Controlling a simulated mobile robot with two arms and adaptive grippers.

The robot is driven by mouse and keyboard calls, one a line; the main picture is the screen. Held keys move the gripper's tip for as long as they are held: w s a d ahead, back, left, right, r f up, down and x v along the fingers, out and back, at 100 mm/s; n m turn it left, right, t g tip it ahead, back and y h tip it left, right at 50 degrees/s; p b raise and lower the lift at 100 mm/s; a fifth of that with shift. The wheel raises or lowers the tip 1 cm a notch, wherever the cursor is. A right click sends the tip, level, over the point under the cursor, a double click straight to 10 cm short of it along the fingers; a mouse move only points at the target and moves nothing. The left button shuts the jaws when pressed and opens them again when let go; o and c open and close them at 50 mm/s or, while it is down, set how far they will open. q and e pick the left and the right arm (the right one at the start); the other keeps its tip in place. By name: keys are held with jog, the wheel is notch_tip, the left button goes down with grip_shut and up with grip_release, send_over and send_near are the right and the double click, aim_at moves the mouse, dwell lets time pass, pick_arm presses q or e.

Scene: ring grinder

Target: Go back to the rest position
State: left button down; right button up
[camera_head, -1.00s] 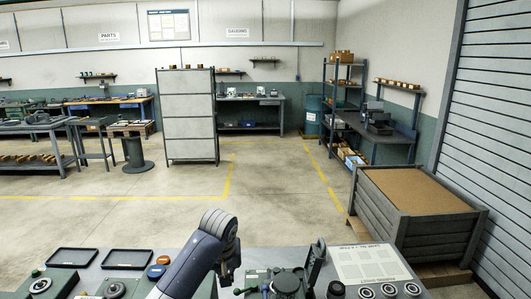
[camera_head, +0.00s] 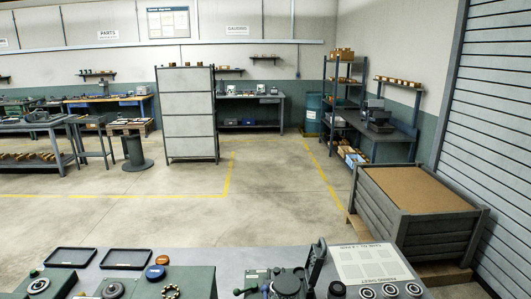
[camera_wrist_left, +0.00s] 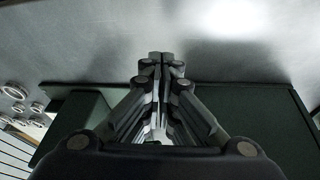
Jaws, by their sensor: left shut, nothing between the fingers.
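My left gripper (camera_wrist_left: 160,58) shows in the left wrist view with its fingers together and nothing between them. Behind it are a grey bench surface (camera_wrist_left: 110,40) and a dark green block-like surface (camera_wrist_left: 255,112). Neither of my grippers shows in the head view. There, the grey workbench (camera_head: 232,262) lies along the bottom edge with no arm over it. My right gripper is in neither view.
A large crate (camera_head: 420,205) stands behind, right.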

pick_arm(q)
jog(key=s+a+r+m+y, duration=0.1)
jog(key=s+a, duration=0.3)
jog(key=s, duration=0.5)
jog(key=s+a+r, duration=0.1)
jog(key=s+a, duration=0.3)
jog(key=s, duration=0.5)
notch_tip(320, 180, down, 33)
jog(key=s+g+b, duration=0.1)
jog(key=b, duration=0.7)
jog(key=s+a+f+b, duration=0.1)
jog(key=s+f+b, duration=0.2)
jog(key=s+f, duration=0.5)
jog(key=s+a+f+g+b, duration=0.1)
jog(key=s+f+b, duration=0.2)
jog(key=s+f, duration=0.6)
notch_tip(320, 180, down, 7)
jog(key=shift+a+r+g, duration=0.2)
jog(key=shift+g, duration=0.1)
